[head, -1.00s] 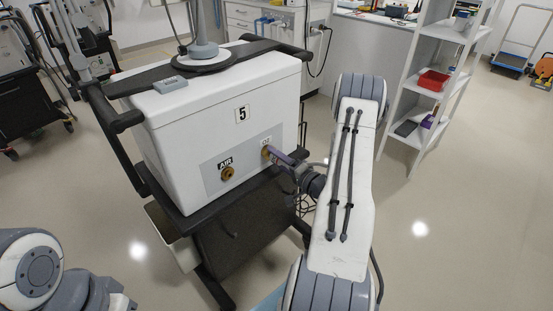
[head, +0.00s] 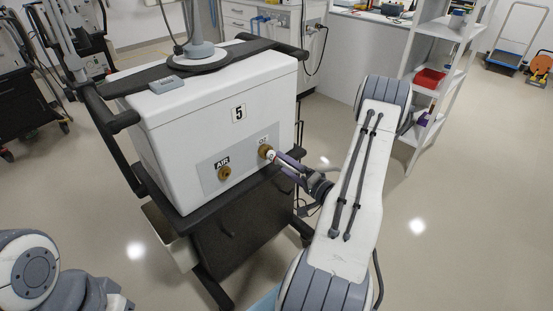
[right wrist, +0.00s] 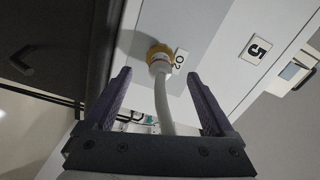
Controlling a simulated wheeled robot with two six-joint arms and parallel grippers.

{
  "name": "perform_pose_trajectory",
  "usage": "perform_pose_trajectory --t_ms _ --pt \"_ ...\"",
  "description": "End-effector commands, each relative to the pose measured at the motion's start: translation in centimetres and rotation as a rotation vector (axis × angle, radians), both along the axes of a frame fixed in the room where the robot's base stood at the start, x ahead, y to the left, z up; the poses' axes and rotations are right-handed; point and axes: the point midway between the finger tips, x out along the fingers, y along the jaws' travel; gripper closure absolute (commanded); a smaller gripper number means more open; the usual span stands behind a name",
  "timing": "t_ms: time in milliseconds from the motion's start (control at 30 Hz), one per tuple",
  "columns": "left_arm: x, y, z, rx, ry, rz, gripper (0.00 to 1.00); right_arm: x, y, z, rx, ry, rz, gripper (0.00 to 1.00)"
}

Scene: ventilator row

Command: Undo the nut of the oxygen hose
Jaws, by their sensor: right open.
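The ventilator (head: 215,120) numbered 5 has two ports on its panel, AIR and O2. The brass-coloured nut (head: 265,151) of the oxygen hose sits at the O2 port; it also shows in the right wrist view (right wrist: 157,54). The pale hose (right wrist: 163,100) hangs from it through a white collar. My right gripper (head: 284,164) is in front of and a little right of the nut. In the right wrist view its fingers (right wrist: 158,76) are open, apart on both sides of the hose and short of the nut. My left gripper is out of view.
The brass AIR port (head: 224,173) is left of the O2 port. A dark cart shelf (head: 235,200) runs under the ventilator. A white shelf rack (head: 433,75) with a red bin (head: 430,78) stands at the right. The floor between is clear.

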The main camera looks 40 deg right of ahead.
Motion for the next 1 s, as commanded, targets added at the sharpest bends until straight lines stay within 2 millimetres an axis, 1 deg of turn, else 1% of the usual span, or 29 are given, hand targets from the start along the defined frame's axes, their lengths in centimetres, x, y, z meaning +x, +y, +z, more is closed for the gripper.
perform_pose_trajectory --t_ms 33,100,200,300,467,933,1000 --pt "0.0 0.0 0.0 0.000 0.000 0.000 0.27 -1.1 -0.3 0.0 0.002 0.001 -0.007 0.11" --pt "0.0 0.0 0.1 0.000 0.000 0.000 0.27 -2.4 -0.3 0.0 0.002 0.001 -0.005 0.11" --pt "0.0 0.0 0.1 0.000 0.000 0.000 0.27 -3.7 -0.4 0.0 0.001 0.001 -0.004 0.11" --pt "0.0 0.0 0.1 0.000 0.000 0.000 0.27 -4.5 -0.3 0.0 0.000 0.000 -0.002 0.11" --pt "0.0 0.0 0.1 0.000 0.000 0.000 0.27 -4.9 -0.3 0.0 0.000 0.000 0.000 0.11" --pt "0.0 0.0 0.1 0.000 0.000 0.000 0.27 -4.8 -0.3 0.0 -0.001 0.000 0.001 0.11" --pt "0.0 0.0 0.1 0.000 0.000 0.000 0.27 -4.5 0.1 0.2 0.002 0.000 0.019 0.11"
